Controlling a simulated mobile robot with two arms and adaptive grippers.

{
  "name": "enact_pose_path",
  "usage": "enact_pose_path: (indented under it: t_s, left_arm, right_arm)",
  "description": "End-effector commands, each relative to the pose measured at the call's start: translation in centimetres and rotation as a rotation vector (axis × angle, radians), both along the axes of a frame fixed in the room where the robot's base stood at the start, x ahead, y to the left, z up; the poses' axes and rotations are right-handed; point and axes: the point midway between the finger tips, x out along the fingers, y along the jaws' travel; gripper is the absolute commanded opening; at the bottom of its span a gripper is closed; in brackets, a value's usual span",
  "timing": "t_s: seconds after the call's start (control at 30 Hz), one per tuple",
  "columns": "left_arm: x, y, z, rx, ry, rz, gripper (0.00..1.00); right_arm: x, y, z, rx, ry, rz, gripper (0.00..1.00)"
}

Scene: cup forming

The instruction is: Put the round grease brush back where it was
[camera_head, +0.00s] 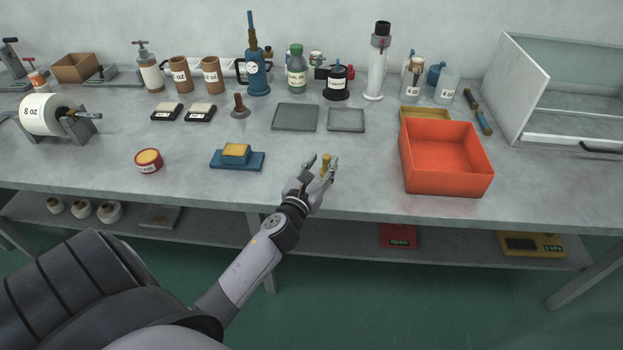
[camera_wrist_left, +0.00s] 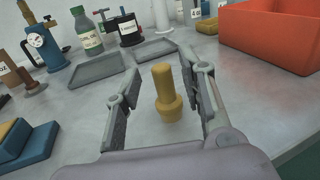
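The round grease brush appears to be the mustard-yellow piece with a rounded handle and wider round base (camera_head: 326,160); in the left wrist view (camera_wrist_left: 166,92) it is upright. My left gripper (camera_head: 323,163) is over the front part of the table, left of the orange bin. Its fingers (camera_wrist_left: 160,100) are spread on either side of the brush, with a visible gap on the left; the right finger is closer to it. Whether the brush's base touches the table is hard to tell. My right gripper is not in view.
The orange bin (camera_head: 485,175) stands right of the gripper. A blue block with a yellow top (camera_head: 237,158) lies left, and a red round tin (camera_head: 149,161) further left. Two grey trays (camera_head: 296,117) and a brown round-based tool (camera_head: 239,108) stand behind. The table between is clear.

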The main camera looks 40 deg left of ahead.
Motion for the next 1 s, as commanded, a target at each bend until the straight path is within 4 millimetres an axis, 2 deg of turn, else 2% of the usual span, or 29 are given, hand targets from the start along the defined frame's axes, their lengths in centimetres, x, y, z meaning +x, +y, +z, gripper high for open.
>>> enact_pose_path:
  t_s: [0.03,0.2,0.4,0.57,1.0]
  left_arm:
    - [-1.3,-0.3,-0.3,0.0,0.003,0.0,0.37]
    - [-4.8,-1.1,-0.2,-0.001,0.002,0.0,0.37]
    - [-7.2,-1.7,-0.1,0.0,0.001,0.001,0.37]
    - [-7.8,-1.8,0.0,0.0,0.0,0.001,0.37]
    - [-7.8,-1.8,0.0,-0.001,0.0,0.001,0.37]
  right_arm:
    - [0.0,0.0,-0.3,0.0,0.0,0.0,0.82]
    - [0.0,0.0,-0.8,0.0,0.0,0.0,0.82]
    - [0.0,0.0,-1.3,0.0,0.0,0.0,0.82]
    - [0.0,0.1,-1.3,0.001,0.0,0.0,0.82]
    - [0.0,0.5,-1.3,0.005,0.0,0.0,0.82]
